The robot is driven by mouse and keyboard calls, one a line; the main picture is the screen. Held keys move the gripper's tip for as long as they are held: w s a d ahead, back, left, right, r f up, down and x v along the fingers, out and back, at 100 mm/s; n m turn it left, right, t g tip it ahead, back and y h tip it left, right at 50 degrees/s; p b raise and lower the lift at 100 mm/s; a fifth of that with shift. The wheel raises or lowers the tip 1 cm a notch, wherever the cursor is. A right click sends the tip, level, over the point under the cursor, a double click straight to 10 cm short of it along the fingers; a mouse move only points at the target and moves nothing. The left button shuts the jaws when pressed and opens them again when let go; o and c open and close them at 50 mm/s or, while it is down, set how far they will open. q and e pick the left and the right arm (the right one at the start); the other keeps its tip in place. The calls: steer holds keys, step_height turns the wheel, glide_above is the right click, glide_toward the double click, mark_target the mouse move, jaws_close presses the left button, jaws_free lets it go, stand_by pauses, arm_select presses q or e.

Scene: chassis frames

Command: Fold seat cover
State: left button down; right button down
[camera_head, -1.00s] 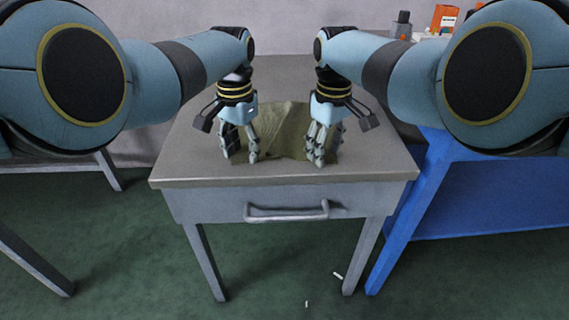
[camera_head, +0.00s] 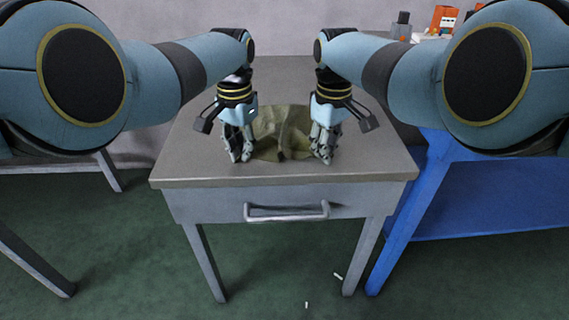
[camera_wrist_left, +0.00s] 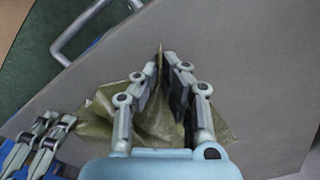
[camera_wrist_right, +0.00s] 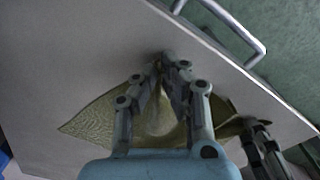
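The seat cover (camera_head: 281,130) is an olive-green cloth, crumpled between my two grippers on the grey table (camera_head: 285,172). My left gripper (camera_head: 241,158) points down at its left side. In the left wrist view the fingers (camera_wrist_left: 165,55) are closed together at their tips, with a bit of cloth between them and more cloth (camera_wrist_left: 150,130) bunched below. My right gripper (camera_head: 322,158) points down at its right side. In the right wrist view its fingertips (camera_wrist_right: 168,58) are closed together on the cloth (camera_wrist_right: 95,122), which spreads out to the left.
The table has a drawer handle (camera_head: 287,212) on its front. A blue workbench (camera_head: 470,195) stands at the right, with an orange box (camera_head: 443,19) and other items on top. The table surface around the cloth is clear.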

arm_select(q)
steer(key=shift+s+f, duration=0.2)
steer(key=shift+f, duration=0.05)
arm_select(e)
steer(key=shift+s+f, duration=0.2)
steer(key=shift+f, duration=0.05)
arm_select(q)
steer(key=shift+r, duration=0.15)
arm_select(e)
steer(key=shift+r, duration=0.1)
